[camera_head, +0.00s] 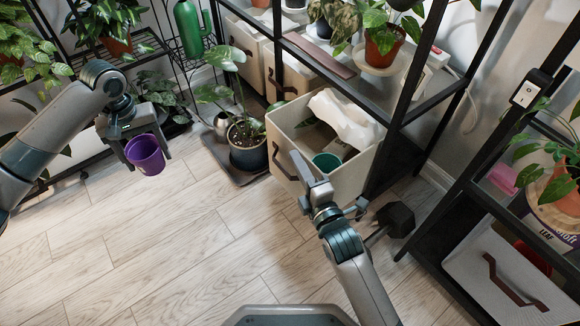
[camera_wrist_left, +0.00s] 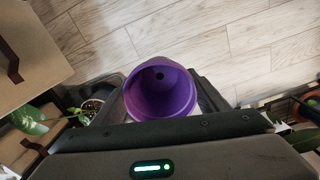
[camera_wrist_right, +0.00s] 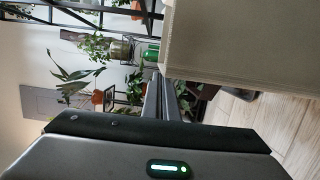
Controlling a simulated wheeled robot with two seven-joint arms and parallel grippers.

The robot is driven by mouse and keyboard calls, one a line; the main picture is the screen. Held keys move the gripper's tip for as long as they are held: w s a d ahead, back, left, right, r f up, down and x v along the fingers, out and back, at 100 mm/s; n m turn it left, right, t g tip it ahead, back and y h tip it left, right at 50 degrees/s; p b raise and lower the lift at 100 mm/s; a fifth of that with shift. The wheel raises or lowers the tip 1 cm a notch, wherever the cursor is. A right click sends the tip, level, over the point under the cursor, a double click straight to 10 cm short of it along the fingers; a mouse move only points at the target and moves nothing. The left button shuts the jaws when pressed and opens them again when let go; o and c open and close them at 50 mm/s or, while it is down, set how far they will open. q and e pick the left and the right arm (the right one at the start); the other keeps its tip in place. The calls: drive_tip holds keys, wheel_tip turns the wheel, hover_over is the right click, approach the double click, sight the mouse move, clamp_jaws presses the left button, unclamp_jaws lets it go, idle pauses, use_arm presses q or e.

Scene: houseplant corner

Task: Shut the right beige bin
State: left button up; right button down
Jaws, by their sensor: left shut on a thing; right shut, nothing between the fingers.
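The right beige bin (camera_head: 352,180) is pulled out from the lower black shelf, its open top showing a white bag (camera_head: 345,118) and a teal pot (camera_head: 326,162). A dark handle (camera_head: 283,164) is on its front. My right gripper (camera_head: 304,168) is shut and empty, close to the bin's front; I cannot tell whether they touch. In the right wrist view, the bin (camera_wrist_right: 235,55) fills the upper right beside the fingers (camera_wrist_right: 160,100). My left gripper (camera_head: 145,150) is shut on a purple pot (camera_head: 147,158), held above the floor; the pot also shows in the left wrist view (camera_wrist_left: 160,90).
A potted plant (camera_head: 247,145) stands on a dark tray left of the bin. Other beige bins (camera_head: 290,76) sit behind it on the shelf. A dark dumbbell-like object (camera_head: 396,219) lies right of the bin. A second shelf with a white bin (camera_head: 510,272) stands at right. The front floor is clear.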

use_arm(q)
drive_tip(key=shift+r, duration=0.1)
use_arm(e)
drive_tip(key=shift+d, duration=0.15)
use_arm(q)
drive_tip(key=shift+r+p, duration=0.35)
drive_tip(key=shift+p, duration=0.1)
use_arm(e)
drive_tip(key=shift+w+d+r, duration=0.15)
drive_tip(key=shift+w+d, duration=0.3)
drive_tip(key=shift+d, duration=0.1)
use_arm(q)
wheel_tip(320, 180, up, 4)
drive_tip(key=p, duration=0.3)
drive_tip(key=shift+f+p, duration=0.15)
drive_tip(key=shift+p, duration=0.2)
use_arm(e)
drive_tip(key=w+d, duration=0.9)
drive_tip(key=d, duration=0.3)
drive_tip(key=shift+w+d, duration=0.15)
drive_tip(key=shift+d, duration=0.2)
drive_tip(key=shift+a, duration=0.1)
